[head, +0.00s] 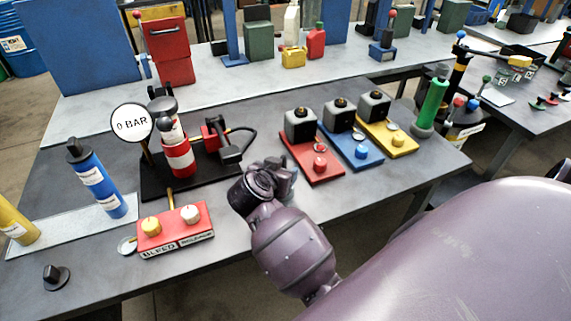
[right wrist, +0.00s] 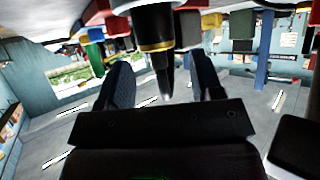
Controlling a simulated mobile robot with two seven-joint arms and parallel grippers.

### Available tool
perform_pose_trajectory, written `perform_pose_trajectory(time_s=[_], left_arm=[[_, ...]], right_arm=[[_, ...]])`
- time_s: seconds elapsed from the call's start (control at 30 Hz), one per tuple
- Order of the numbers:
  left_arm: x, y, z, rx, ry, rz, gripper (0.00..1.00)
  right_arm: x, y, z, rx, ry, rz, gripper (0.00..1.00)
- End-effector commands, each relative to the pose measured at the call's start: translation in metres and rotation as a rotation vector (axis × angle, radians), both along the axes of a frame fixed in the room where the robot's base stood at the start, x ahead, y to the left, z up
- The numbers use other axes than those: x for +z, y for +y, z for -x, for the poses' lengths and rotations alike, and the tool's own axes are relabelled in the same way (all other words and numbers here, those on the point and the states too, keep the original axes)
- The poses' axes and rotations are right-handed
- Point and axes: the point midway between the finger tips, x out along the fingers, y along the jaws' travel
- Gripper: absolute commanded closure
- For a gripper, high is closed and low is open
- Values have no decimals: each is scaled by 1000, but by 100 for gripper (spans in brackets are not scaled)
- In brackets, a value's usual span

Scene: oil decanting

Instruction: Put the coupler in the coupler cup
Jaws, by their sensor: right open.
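My right gripper (right wrist: 160,64) is open in the right wrist view, with one finger on each side. A dark tapered piece with a gold band (right wrist: 155,47), possibly the coupler, appears between the fingers with a gap on both sides. I cannot tell its depth. In the head view my right arm reaches over the front of the bench, and its jaws cannot be made out. A black hose with a dark fitting (head: 229,152) lies beside the red clamp-like block on the black base plate (head: 153,186). I cannot tell which thing is the coupler cup. My left gripper is out of view.
A 0 BAR gauge (head: 132,124) and a red-and-white cylinder (head: 178,158) stand on the base plate. A red BLEED box (head: 176,232) is in front. Red (head: 312,158), blue (head: 350,147) and yellow (head: 389,138) stations stand to the right. Blue (head: 97,182) and yellow (head: 17,226) bottles stand left.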

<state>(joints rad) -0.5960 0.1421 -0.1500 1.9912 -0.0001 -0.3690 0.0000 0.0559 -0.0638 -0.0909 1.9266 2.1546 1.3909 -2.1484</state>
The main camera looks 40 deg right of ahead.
Motion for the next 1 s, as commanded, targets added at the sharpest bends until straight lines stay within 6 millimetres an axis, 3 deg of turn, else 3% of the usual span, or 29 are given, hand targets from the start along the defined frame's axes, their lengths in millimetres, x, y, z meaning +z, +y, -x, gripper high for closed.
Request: perform_pose_trajectory(time_s=[0.03, 0.4, 0.73, 1.0], left_arm=[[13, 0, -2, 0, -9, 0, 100], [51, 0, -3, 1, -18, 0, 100], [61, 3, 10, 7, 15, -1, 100], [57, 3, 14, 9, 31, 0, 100]], right_arm=[[8, 5, 3, 0, -1, -1, 40], [27, 36, 23, 0, 1, -1, 40], [39, 58, 36, 0, 1, -1, 40], [43, 57, 41, -7, -41, 31, 40]])
